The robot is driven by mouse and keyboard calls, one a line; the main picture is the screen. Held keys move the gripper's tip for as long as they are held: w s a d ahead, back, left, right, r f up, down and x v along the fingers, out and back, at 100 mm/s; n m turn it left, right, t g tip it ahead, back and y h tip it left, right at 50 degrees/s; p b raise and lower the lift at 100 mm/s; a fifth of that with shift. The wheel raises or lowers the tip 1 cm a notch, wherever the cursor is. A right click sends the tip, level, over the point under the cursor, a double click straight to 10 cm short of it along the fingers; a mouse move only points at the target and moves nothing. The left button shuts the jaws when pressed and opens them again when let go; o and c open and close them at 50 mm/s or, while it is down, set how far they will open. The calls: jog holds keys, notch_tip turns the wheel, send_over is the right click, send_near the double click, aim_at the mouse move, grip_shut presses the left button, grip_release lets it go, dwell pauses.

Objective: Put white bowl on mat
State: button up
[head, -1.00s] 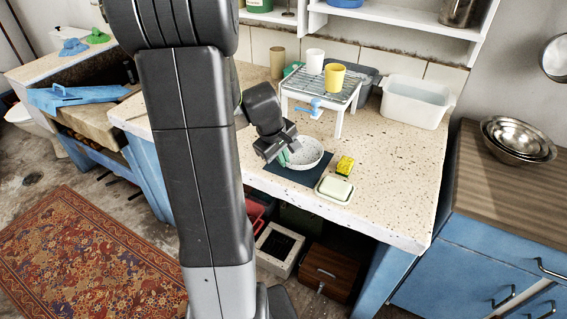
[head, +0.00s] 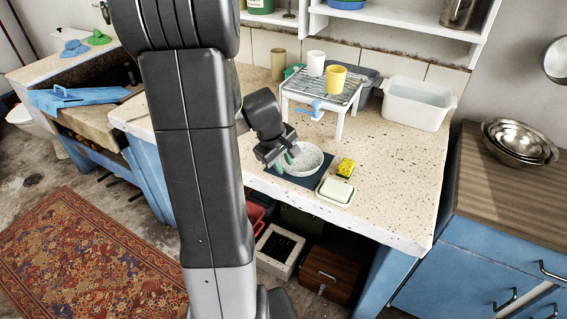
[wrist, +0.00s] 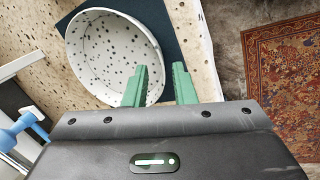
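The white bowl (head: 305,160), with dark speckles, sits upright on the dark blue mat (head: 302,183) on the counter. In the wrist view the bowl (wrist: 105,52) fills the upper left, with the mat (wrist: 155,12) showing beyond and beside it. My gripper (head: 285,161) is at the bowl's left side in the head view. Its two green fingers are apart in the wrist view (wrist: 160,84), one over the bowl's near wall and the other outside the rim. I see no clear grip on the wall. The contact under the bowl is hidden.
A yellow sponge (head: 346,167) and a pale soap dish (head: 335,190) lie just right of the mat. A small white rack (head: 340,122) with a white cup (head: 315,63) and yellow cup (head: 335,78) stands behind. A white tub (head: 417,105) is farther right. The counter's front edge is close.

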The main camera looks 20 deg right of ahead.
jog(key=p+v, duration=0.1)
jog(key=v, duration=1)
jog(key=shift+r, duration=0.2)
jog(key=shift+s, duration=0.15)
